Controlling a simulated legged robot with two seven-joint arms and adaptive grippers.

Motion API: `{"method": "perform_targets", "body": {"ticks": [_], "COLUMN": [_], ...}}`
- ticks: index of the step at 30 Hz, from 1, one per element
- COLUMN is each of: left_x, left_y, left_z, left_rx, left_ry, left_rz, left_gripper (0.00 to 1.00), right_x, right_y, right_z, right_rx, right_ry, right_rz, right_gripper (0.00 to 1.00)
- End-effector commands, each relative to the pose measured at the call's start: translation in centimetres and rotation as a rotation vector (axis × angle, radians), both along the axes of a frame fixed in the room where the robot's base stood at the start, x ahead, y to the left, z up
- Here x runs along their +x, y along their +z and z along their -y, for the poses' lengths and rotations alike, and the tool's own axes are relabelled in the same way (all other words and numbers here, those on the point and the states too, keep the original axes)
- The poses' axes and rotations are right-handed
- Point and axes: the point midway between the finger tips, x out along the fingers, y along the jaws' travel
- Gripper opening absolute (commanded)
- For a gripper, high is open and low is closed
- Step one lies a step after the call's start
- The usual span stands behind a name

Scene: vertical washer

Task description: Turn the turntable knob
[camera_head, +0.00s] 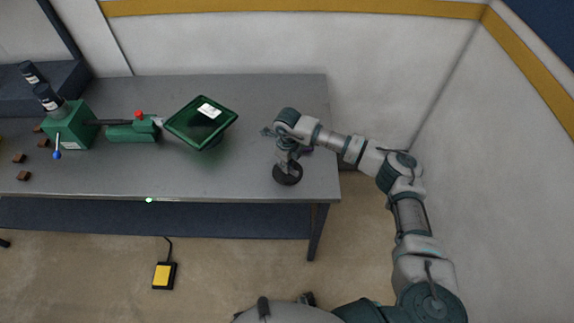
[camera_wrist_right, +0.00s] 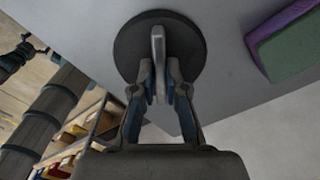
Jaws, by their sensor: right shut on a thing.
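The turntable (camera_head: 288,177) is a dark round disc on the table near its right end. In the right wrist view the turntable (camera_wrist_right: 190,50) shows as a black disc with a flat, light grey upright knob (camera_wrist_right: 158,45) across its middle. My right gripper (camera_head: 286,157) reaches down over it from the right. In the wrist view the right gripper's fingers (camera_wrist_right: 160,80) are on both sides of the knob, shut on it. The fingers cover part of the knob's lower sides. I see no left gripper in either view.
A green tilted square tray (camera_head: 186,128) and a green machine (camera_head: 72,130) with a blue-tipped lever stand left on the grey table (camera_head: 230,180). A green and purple block (camera_wrist_right: 285,45) lies beside the turntable. A yellow pedal (camera_head: 164,275) is on the floor.

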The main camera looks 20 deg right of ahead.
Motion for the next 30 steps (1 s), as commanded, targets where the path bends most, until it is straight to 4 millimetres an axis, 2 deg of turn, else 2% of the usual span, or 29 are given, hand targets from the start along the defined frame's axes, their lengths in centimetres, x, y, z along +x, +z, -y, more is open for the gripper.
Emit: {"method": "perform_targets", "body": {"ticks": [8,9,12,23,26,30], "left_x": [-0.2,-0.2,-0.4,-0.7,-0.6,-0.5], "left_y": [0.0,0.0,0.0,0.0,0.0,0.0], "left_z": [-0.1,-0.1,-0.1,-0.3,-0.2,-0.1], "left_rx": [0.002,0.002,0.002,0.003,0.002,0.002], "left_ry": [0.002,0.002,0.002,0.0,0.001,0.001], "left_rz": [-0.004,-0.005,-0.007,-0.005,-0.005,-0.005], "left_gripper": [1.0,1.0,1.0,1.0,1.0,1.0], "right_x": [0.1,0.2,0.1,0.1,0.2,0.2], "right_y": [0.2,0.2,0.2,0.6,2.0,5.0], "right_z": [0.1,0.1,0.1,0.0,0.0,0.1], "right_rx": [0.0,-0.001,0.0,0.0,0.001,0.0], "right_ry": [-0.002,-0.003,-0.003,-0.002,-0.002,-0.002], "right_rz": [0.004,0.005,0.004,0.003,0.004,0.005], "right_gripper": [0.0,0.15,0.38,0.38,0.38,0.38]}}
